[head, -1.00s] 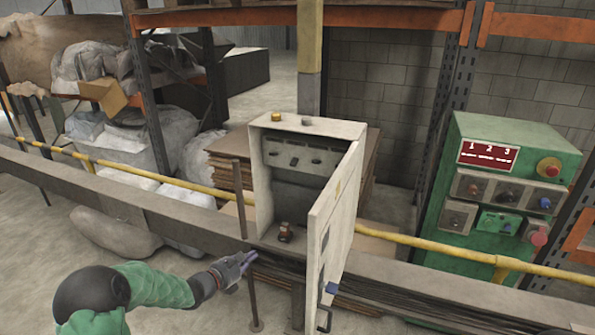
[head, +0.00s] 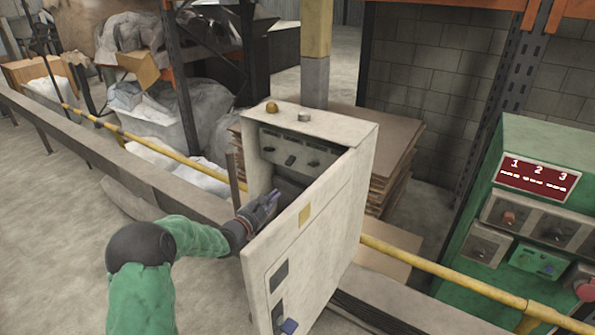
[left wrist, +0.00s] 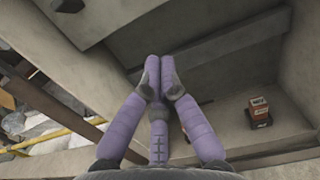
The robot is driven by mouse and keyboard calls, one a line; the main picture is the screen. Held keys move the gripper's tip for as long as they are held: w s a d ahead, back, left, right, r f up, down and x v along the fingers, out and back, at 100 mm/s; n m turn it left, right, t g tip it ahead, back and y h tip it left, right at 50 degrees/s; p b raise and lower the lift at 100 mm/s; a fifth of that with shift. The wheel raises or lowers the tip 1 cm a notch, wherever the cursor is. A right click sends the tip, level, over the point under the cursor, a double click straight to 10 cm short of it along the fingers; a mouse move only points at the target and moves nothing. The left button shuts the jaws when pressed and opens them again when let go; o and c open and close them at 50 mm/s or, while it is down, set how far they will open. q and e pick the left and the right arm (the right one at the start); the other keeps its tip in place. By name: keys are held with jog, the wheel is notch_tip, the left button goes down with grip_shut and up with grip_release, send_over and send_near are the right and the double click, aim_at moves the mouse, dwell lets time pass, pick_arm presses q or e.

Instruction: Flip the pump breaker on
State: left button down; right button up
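A beige electrical box (head: 325,122) stands open in the head view, its door (head: 315,235) swung toward me. Inside, a grey panel with dark switches (head: 290,158) crosses the upper part. I cannot tell which is the pump breaker. My left gripper (head: 272,198) is at the box opening, below the panel and behind the door's left edge. In the left wrist view, its purple fingers (left wrist: 158,72) are drawn together, with nothing visible between them. A small red and black block (left wrist: 260,112) sits on the box floor to their right. My right gripper is not in view.
A green control cabinet (head: 545,150) with a red 1-2-3 display stands at the right. A yellow rail (head: 440,278) and a grey beam (head: 120,160) run past the box. Stacked cardboard (head: 400,165) lies behind it. The open door limits room on the right.

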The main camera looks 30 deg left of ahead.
aim_at(291, 161)
pick_arm(q)
jog(key=shift+s, duration=0.15)
jog(key=w+b, duration=0.2)
jog(key=w, duration=0.8)
jog(key=r, duration=0.1)
jog(key=s+r, duration=0.1)
jog(key=r, duration=0.2)
jog(key=shift+s+d+r+b, duration=0.1)
jog(key=shift+s+d+b, duration=0.1)
jog(key=shift+d+b, duration=0.15)
jog(key=shift+s+r+p, duration=0.1)
jog(key=shift+r+p, duration=0.15)
jog(key=shift+p, duration=0.45)
jog(key=shift+g, duration=0.3)
